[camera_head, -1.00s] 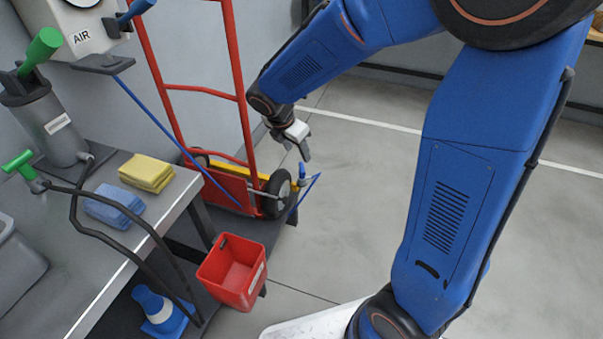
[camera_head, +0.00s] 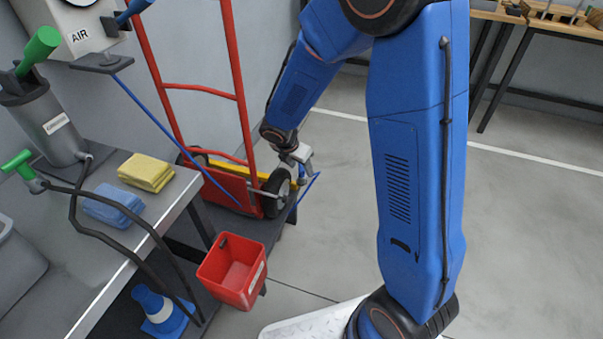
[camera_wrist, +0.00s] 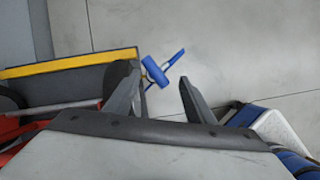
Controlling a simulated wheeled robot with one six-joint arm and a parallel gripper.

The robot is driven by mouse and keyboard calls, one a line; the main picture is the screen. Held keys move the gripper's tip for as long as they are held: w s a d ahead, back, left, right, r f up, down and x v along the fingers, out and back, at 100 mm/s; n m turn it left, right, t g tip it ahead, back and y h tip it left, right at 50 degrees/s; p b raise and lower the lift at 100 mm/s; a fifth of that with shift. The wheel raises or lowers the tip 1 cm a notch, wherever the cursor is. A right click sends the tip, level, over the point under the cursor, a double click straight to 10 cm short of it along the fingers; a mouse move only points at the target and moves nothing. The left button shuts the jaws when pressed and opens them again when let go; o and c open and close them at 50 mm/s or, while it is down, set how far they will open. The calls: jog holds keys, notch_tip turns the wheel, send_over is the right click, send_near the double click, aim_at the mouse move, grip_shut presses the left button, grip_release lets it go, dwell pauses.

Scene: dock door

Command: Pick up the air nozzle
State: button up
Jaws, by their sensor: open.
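The air nozzle (camera_wrist: 155,71) is a small blue piece with a pale collar, on the thin blue hose (camera_head: 152,119) from the box marked AIR (camera_head: 82,30). In the wrist view it lies just past the fingertips, nearer the left finger. My gripper (camera_wrist: 160,84) is open, with nothing between its fingers. In the head view my gripper (camera_head: 301,168) hangs beside the hand truck's wheel and mostly hides the nozzle. Whether the fingers touch it, I cannot tell.
The red hand truck (camera_head: 202,89) stands at the wall, its wheel (camera_head: 278,186) close to my gripper. A red bin (camera_head: 233,270) sits by the grey bench (camera_head: 121,248). The bench holds cloths (camera_head: 146,171) and a green-handled tool (camera_head: 23,165). Floor to the right is clear.

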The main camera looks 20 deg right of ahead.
jog(key=shift+w+a+x, duration=0.1)
jog(key=shift+w+x, duration=0.05)
jog(key=shift+x, duration=1.25)
jog(key=shift+w+a+x, duration=0.1)
jog(key=shift+w+x, duration=0.05)
jog(key=shift+x, duration=1.25)
jog(key=shift+c, duration=0.6)
grip_shut()
